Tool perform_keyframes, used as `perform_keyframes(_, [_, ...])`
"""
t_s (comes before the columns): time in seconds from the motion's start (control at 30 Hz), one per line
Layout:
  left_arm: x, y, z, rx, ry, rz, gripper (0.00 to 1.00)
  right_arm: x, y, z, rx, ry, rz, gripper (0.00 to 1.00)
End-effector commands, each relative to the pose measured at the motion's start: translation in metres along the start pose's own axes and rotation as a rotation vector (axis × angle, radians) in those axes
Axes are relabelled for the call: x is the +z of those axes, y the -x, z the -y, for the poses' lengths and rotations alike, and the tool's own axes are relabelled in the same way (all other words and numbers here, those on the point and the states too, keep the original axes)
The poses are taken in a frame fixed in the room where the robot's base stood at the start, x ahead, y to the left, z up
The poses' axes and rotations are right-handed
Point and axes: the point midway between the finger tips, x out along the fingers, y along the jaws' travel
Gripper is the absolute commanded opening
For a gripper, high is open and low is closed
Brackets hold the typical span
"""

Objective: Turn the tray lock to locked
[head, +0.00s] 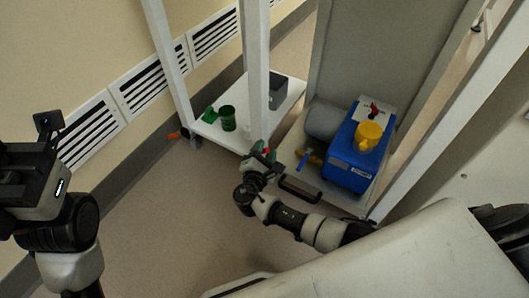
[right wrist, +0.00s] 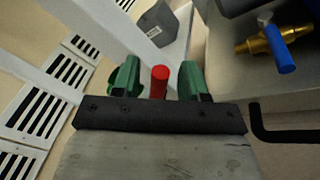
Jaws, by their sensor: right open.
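A red upright peg (right wrist: 160,82), which looks like the tray lock's handle, stands between the green fingers of my right gripper (right wrist: 155,80). The fingers are open, one on each side of it, with gaps showing. Its base and turn position are hidden. In the head view my right gripper (head: 264,156) is at the front left corner of the grey pump tray (head: 345,197). The tray has a black bar handle (head: 300,190) on its front. Of my left arm, a dark wrist part (head: 40,180) shows at the left edge; its fingers cannot be made out.
A blue pump (head: 350,160) with a yellow top sits on the tray. A brass valve (right wrist: 262,42) with a blue lever is right of my right gripper. Floor at left is clear.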

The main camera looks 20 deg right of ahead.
Motion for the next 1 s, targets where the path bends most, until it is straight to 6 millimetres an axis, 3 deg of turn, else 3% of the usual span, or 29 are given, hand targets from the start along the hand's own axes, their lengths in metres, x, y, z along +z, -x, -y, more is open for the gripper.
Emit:
perform_keyframes(0.2, [-0.0001, -0.0005, 0.0000, 0.000, 0.000, -0.001, 0.00, 0.0002, -0.0005, -0.0001, 0.000, 0.000, 0.000, 0.43])
perform_keyframes(0.5, [-0.0002, -0.0005, -0.0001, 0.000, 0.000, -0.001, 0.00, 0.0001, -0.0001, 0.0000, 0.000, 0.000, 0.000, 0.00])
perform_keyframes(1.0, [0.0003, 0.0033, -0.0011, 0.007, -0.002, -0.008, 0.00, -0.0026, 0.0012, 0.0069, 0.012, -0.061, 0.013, 0.00])
